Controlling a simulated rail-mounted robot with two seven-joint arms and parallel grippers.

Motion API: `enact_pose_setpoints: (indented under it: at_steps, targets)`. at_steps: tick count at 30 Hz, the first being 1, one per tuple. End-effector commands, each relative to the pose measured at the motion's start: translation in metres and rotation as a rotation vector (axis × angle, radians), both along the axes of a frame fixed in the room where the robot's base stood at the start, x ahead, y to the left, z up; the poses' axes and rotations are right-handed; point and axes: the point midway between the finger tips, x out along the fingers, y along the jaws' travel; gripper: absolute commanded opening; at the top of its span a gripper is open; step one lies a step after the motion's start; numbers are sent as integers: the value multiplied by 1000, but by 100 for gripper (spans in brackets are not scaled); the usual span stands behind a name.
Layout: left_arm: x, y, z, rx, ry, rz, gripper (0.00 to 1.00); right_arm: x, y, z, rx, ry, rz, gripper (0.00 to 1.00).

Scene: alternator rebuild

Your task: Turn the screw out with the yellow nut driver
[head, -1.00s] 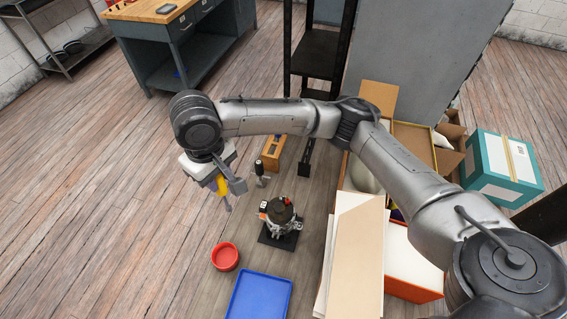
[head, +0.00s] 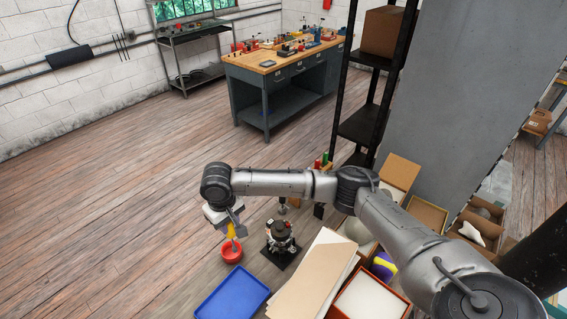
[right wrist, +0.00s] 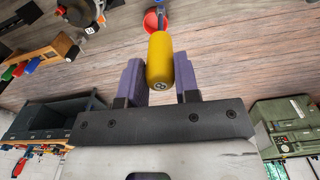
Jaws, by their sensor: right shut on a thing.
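My right gripper (head: 236,222) is shut on the yellow nut driver (head: 231,230). In the right wrist view the driver's yellow handle (right wrist: 159,60) stands between the two purple-grey fingers (right wrist: 158,82), its shaft pointing away from the gripper. In the head view the driver hangs in front of the red bowl (head: 232,253), left of the alternator (head: 281,237). The alternator stands on a dark base plate and is apart from the driver. The screw is too small or hidden to make out. My left gripper is not in view.
A blue tray (head: 232,294) lies at the front. Cardboard sheets (head: 313,272) and open boxes crowd the right of the alternator. A wooden rack with coloured handles (right wrist: 38,52) shows in the right wrist view. A workbench (head: 283,82) stands far back.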

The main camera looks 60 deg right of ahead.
Motion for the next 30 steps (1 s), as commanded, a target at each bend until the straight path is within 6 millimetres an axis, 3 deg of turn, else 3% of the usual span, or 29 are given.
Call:
enact_pose_setpoints:
  at_steps: [1,6,12,15,21,30]
  targets:
    - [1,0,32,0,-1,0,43,-2,-25,13,-3,9,-36,7]
    - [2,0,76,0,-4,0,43,-11,-100,8,-4,8,-114,7]
    - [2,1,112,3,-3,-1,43,-31,-170,6,-1,4,-168,7]
    - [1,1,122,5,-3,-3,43,-40,-193,6,0,4,-181,7]
    - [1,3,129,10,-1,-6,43,-50,-217,4,1,1,-191,7]
    - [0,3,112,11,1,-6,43,-51,-221,-10,2,-1,-192,7]
